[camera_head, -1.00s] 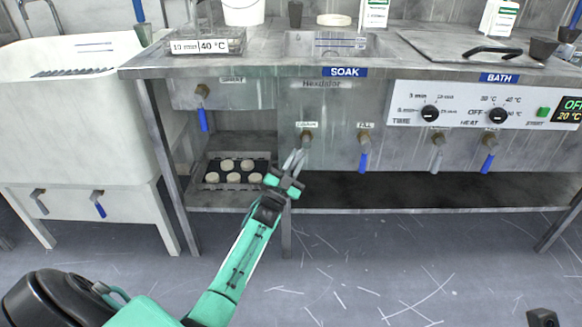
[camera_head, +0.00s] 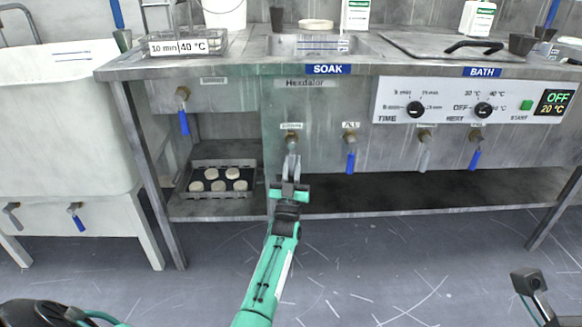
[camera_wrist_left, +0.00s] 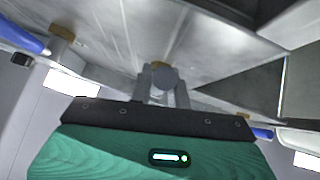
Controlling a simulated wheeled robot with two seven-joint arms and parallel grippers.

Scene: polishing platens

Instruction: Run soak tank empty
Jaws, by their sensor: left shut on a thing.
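The soak tank (camera_head: 300,48) is a metal basin set in the bench top, above a blue SOAK label (camera_head: 326,69). Its water level is not clear to me. Two taps are on its front panel: a brass-bodied left tap (camera_head: 291,138) with a small blurred label, and a right tap (camera_head: 350,140) with a blue lever hanging down. My left gripper (camera_head: 291,163) is directly below the left tap, shut on its lever, which it mostly hides. In the left wrist view a round grey lever end (camera_wrist_left: 163,77) sits between the fingers. My right gripper (camera_head: 530,283) is at the lower right, its jaws unclear.
A dark tray (camera_head: 220,166) with several pale discs stands on the low shelf at left. The bath's panel (camera_head: 470,102) and its two taps are to the right. A white sink (camera_head: 60,110) stands at far left. The floor in front is clear.

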